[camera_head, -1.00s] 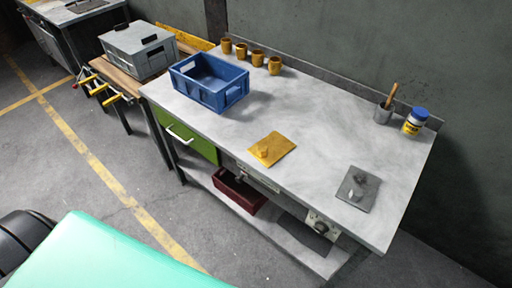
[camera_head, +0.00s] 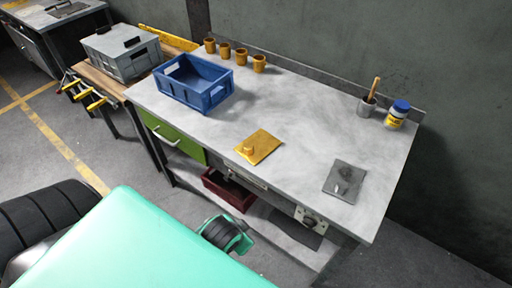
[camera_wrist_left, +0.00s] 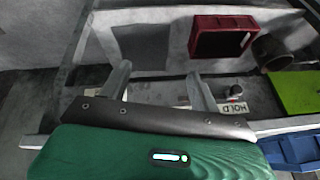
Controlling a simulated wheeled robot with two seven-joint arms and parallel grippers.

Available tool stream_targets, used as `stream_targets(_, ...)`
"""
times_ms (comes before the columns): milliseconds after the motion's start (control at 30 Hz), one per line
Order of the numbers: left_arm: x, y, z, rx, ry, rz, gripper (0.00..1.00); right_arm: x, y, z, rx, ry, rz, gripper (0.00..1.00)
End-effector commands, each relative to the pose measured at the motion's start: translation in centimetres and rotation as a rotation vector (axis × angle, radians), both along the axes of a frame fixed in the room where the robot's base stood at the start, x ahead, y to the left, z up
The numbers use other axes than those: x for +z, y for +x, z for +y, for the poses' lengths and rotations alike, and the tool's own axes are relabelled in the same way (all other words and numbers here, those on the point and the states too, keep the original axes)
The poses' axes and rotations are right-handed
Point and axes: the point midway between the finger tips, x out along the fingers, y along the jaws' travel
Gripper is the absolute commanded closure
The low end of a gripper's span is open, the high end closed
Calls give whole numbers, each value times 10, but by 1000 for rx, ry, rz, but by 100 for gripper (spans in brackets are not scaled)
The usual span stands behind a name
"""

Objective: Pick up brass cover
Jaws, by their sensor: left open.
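The brass cover (camera_head: 259,146) is a flat yellow plate with a small knob, lying on the grey workbench (camera_head: 300,110) near its front edge in the head view. I cannot make it out in the left wrist view. My left gripper (camera_wrist_left: 158,75) shows in the left wrist view with its two fingers apart and nothing between them. It faces the front and lower shelf of the bench. The left gripper's fingers do not show in the head view. My right gripper is in neither view.
A blue crate (camera_head: 190,92) stands on the bench's left. Several brass cups (camera_head: 225,51) line the back. A grey plate (camera_head: 345,180), a tool cup (camera_head: 367,106) and a blue-lidded jar (camera_head: 398,114) are at the right. A red bin (camera_head: 229,190) sits below.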

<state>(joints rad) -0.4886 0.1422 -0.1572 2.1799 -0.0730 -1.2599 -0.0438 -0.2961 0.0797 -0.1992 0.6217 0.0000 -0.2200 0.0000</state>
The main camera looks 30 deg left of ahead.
Motion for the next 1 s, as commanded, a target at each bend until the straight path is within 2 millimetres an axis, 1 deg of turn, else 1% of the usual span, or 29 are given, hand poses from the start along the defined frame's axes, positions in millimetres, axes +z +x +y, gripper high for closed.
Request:
stream_targets(33, 24, 26, 4, -46, 49, -102, 37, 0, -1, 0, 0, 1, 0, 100)
stream_targets(100, 45, 56, 6, -108, 120, -220, 37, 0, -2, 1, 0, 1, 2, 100)
stream_targets(267, 91, 114, 6, -251, 279, -472, 37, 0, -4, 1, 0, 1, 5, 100)
stream_targets(300, 104, 128, 4, -292, 324, -538, 37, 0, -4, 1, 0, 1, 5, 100)
stream_targets(367, 125, 150, 0, -359, 400, -643, 37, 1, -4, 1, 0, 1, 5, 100)
stream_targets(400, 141, 164, -4, -411, 457, -720, 37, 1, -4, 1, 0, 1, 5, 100)
stream_targets(467, 167, 185, -12, -498, 558, -843, 37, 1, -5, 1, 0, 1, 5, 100)
stream_targets(500, 187, 198, -20, -565, 633, -932, 37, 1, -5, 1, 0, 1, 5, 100)
stream_targets(567, 216, 213, -35, -674, 757, -1069, 37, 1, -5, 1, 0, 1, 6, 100)
stream_targets(600, 235, 221, -47, -750, 843, -1159, 37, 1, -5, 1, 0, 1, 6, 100)
stream_targets(667, 259, 229, -65, -869, 974, -1288, 37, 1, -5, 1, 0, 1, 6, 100)
stream_targets(700, 272, 232, -78, -952, 1063, -1368, 37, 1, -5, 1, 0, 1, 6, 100)
stream_targets(800, 296, 232, -110, -1170, 1290, -1556, 37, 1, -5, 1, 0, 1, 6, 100)
stream_targets(867, 303, 229, -127, -1310, 1427, -1656, 37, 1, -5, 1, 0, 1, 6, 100)
stream_targets(900, 304, 226, -136, -1411, 1518, -1715, 37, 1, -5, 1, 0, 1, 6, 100)
stream_targets(967, 300, 222, -147, -1569, 1649, -1794, 37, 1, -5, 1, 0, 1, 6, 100)
stream_targets(1000, 296, 219, -152, -1682, 1735, -1840, 37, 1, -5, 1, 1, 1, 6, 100)
